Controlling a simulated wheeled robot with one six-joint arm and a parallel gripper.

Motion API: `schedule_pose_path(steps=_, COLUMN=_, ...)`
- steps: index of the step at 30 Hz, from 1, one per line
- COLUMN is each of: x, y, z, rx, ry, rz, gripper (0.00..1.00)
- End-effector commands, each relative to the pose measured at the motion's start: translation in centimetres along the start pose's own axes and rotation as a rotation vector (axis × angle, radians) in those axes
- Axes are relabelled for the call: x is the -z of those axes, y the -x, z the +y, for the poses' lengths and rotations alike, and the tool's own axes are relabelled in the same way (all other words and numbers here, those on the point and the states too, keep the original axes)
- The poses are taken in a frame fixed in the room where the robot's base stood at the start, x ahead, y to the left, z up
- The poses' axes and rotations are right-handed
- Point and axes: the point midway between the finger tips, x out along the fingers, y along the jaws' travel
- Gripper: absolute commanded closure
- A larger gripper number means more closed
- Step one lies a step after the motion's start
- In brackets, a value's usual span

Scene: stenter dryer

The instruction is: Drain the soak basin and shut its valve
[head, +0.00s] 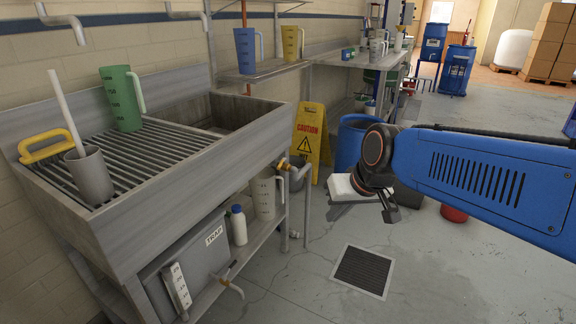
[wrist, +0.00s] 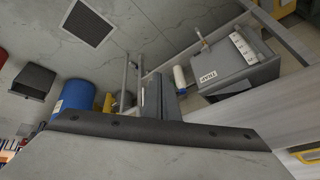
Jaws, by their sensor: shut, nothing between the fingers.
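The steel soak basin (head: 248,112) is the deep sink at the right end of the long counter in the head view. Its water level cannot be told from here. A small orange-yellow valve handle (head: 282,164) sits on piping at the basin's right front end; its setting is too small to tell. A grey box labelled TRAP (head: 190,265) stands on the shelf below and also shows in the wrist view (wrist: 243,88). My gripper (head: 390,212) is shut and empty, pointing down over the floor, well right of the valve. It also shows in the wrist view (wrist: 160,98).
A ribbed drainboard holds a green jug (head: 121,98), a grey cup (head: 90,176) and a yellow-handled tool (head: 45,146). A yellow caution sign (head: 311,138) and a blue barrel (head: 352,143) stand behind the valve. A floor grate (head: 365,270) lies in front, with clear floor around it.

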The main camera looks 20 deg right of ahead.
Motion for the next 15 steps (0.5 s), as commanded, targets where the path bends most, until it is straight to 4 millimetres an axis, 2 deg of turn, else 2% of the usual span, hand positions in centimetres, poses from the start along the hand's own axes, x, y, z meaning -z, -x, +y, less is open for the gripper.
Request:
schedule_pose_path(steps=8, x=3.8, y=-1.0, z=0.0, rx=0.029, ry=-0.041, rz=-0.005, gripper=1.00)
schedule_pose_path(steps=11, x=5.8, y=-1.8, z=0.0, rx=0.044, ry=-0.062, rz=0.000, gripper=1.00)
schedule_pose_path(steps=15, x=9.7, y=-3.4, z=0.1, rx=0.073, ry=-0.102, rz=0.015, gripper=1.00)
